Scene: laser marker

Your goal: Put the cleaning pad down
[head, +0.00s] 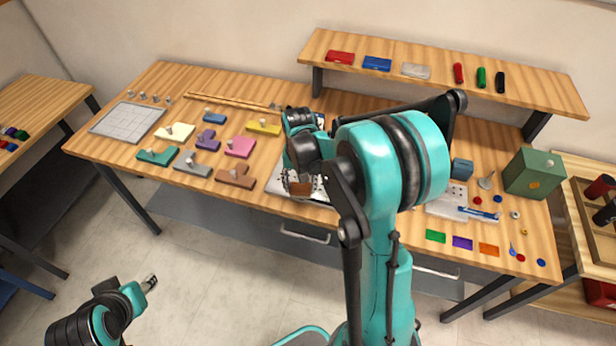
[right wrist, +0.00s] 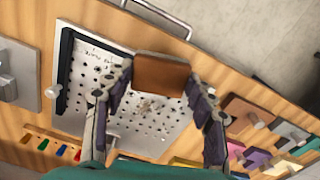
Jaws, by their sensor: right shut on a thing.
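The cleaning pad, a brown block (right wrist: 160,75), is held between the fingers of my right gripper (right wrist: 158,82) in the right wrist view. In the head view a brown bit of it (head: 300,188) shows below my right gripper (head: 303,176), largely hidden by my arm. The pad is over or on a pale plate (right wrist: 140,128) with rows of dark holes or spots; I cannot tell whether it touches. The plate's edge also shows in the head view (head: 273,185). My left gripper (head: 150,283) is away from the table, above the floor at lower left; its opening is unclear.
Several coloured blocks with knobs, including a brown one (head: 237,177), lie left of the plate. A grey grid board (head: 127,118) is at far left. A raised shelf (head: 430,58) runs along the back. A green box (head: 533,173) stands at right.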

